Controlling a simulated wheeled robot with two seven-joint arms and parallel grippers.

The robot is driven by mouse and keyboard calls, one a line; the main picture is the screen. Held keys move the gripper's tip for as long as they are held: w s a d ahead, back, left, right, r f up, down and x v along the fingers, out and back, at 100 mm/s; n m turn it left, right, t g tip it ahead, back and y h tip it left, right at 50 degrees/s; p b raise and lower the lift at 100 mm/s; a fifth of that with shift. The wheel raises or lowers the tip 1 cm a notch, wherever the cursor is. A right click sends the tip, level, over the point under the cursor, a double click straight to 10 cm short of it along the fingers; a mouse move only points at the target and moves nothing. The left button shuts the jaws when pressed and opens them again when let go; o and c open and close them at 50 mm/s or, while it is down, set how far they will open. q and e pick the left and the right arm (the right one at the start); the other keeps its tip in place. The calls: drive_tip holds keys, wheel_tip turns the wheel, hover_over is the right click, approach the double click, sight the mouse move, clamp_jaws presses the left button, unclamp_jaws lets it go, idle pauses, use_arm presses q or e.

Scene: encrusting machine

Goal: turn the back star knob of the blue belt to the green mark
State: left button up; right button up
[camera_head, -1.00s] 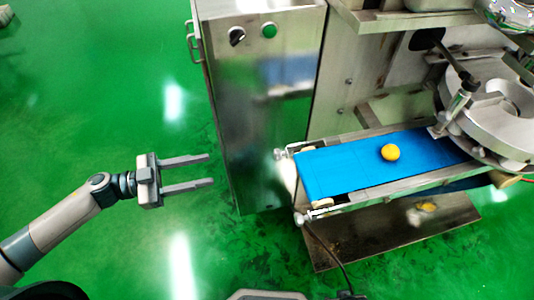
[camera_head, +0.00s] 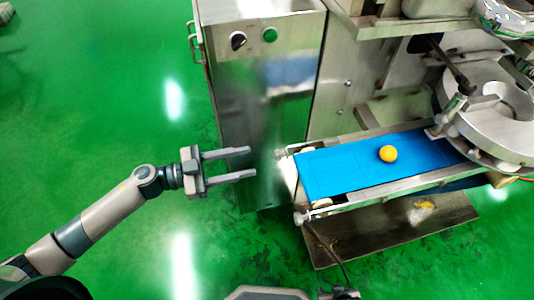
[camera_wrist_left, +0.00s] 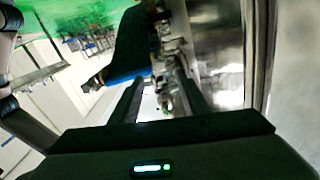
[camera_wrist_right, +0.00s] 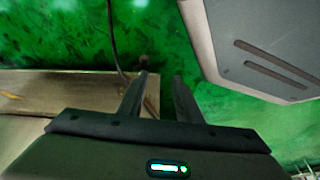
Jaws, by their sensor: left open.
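The blue belt (camera_head: 345,168) runs from the machine toward the left, with a small yellow ball (camera_head: 388,154) on it. The back star knob (camera_head: 281,154) is a small metal knob at the belt's back left corner. My left gripper (camera_head: 252,162) is open and empty, its fingers pointing right at the knob, a short gap away. In the left wrist view small metal parts (camera_wrist_left: 165,95) show between the fingers; the knob and green mark are too small to make out.
A steel cabinet (camera_head: 265,110) with a dial and green button stands behind the left fingers. The front knob (camera_head: 299,217) is at the belt's front left corner. A metal plate (camera_head: 385,236) lies below the belt. Green floor (camera_head: 120,110) is clear at left.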

sight(275, 156)
use_arm(q)
drive_tip(key=p+x, duration=0.1)
drive_tip(key=x, duration=0.6)
drive_tip(key=c, duration=1.1)
